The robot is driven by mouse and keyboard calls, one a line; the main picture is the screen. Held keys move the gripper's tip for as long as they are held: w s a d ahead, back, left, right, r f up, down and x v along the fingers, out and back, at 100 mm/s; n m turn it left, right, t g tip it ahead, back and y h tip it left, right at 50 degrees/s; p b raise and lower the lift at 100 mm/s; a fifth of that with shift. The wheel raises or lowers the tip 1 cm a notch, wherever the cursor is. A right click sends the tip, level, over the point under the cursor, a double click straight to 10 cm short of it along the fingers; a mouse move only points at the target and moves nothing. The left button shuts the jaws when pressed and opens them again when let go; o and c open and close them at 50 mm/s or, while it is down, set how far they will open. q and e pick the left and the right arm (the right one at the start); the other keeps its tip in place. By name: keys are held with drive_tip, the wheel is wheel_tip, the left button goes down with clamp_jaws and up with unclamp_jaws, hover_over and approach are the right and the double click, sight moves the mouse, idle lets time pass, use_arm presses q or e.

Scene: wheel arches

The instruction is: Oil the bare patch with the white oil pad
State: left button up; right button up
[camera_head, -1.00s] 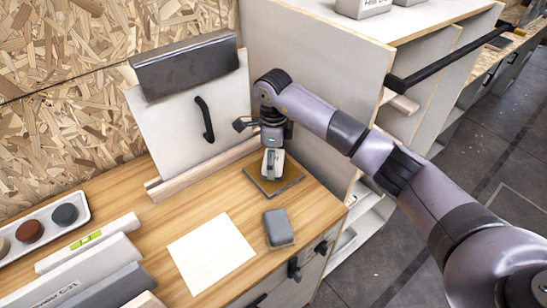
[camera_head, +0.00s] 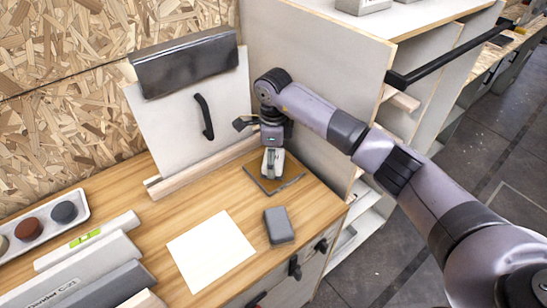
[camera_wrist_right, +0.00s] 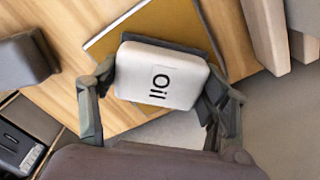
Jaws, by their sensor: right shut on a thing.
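The white oil pad (camera_wrist_right: 138,78), a rounded block marked "Oil", is between the fingers of my right gripper (camera_wrist_right: 158,84). In the head view the gripper (camera_head: 271,157) points down at the back right of the bench, and the pad (camera_head: 272,166) shows below it. The pad is over a shallow brown tray (camera_head: 291,184) with a dark rim; I cannot tell whether it touches the tray. The bare patch appears as a pale rectangle (camera_head: 211,251) on the wooden worktop, in front and to the left of the tray. My left gripper is not in view.
An upright white panel (camera_head: 183,135) with a black handle stands behind. A tray of coloured discs (camera_head: 36,227) and long boxes (camera_head: 80,275) fill the left. A cabinet side wall (camera_head: 330,85) rises close to my right gripper.

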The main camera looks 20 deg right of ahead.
drive_tip(key=shift+s+f+b, duration=0.1)
drive_tip(key=shift+f+b, duration=0.3)
drive_tip(key=shift+f, duration=0.05)
idle(1.5)
drive_tip(key=shift+r+p, duration=0.55)
drive_tip(key=shift+r, duration=0.4)
drive_tip(key=shift+r+p, duration=1.35)
drive_tip(key=shift+r, duration=1.35)
drive_tip(key=shift+f, duration=0.1)
